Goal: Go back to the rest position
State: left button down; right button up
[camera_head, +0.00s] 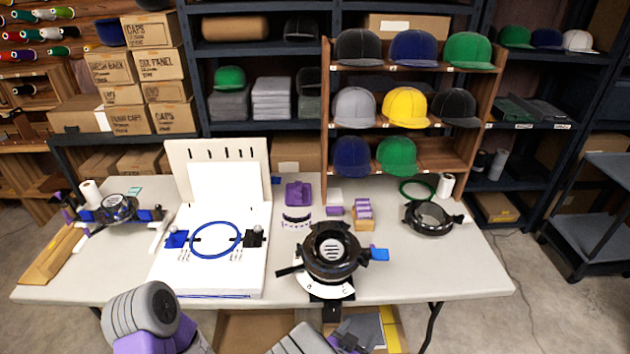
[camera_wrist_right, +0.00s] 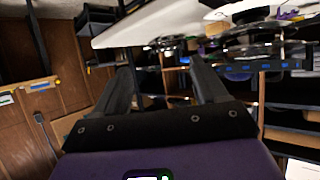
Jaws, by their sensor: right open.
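My right gripper (camera_head: 358,333) is low in the head view, in front of the table's front edge. In the right wrist view its two dark fingers (camera_wrist_right: 163,78) stand apart with nothing between them. A grey and purple part of my left arm shows at the lower left of the head view; the left gripper itself is not seen. The white table (camera_head: 440,275) is in front of me. A black round cap holder (camera_head: 332,252) on a white base sits at its front edge, near the right gripper.
A white board with a blue hoop (camera_head: 215,240) is left of the cap holder. A second black ring (camera_head: 432,217) sits at the right. A wooden rack of caps (camera_head: 405,105) stands behind. Open boxes (camera_head: 255,330) are below the front edge.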

jog(key=s+d+f+n+g+y, duration=0.2)
jog(key=s+f+g+y, duration=0.25)
jog(key=f, duration=0.75)
jog(key=s+a+f+n+g+y, duration=0.1)
jog(key=s+f+g+y, duration=0.1)
jog(key=s, duration=0.4)
jog(key=s+a+f+n+g+y, duration=0.1)
jog(key=s+a+f+g+y, duration=0.1)
jog(key=s+y, duration=0.3)
jog(key=shift+s+f+g, duration=0.5)
jog(key=shift+s+g, duration=0.15)
jog(key=shift+g, duration=0.1)
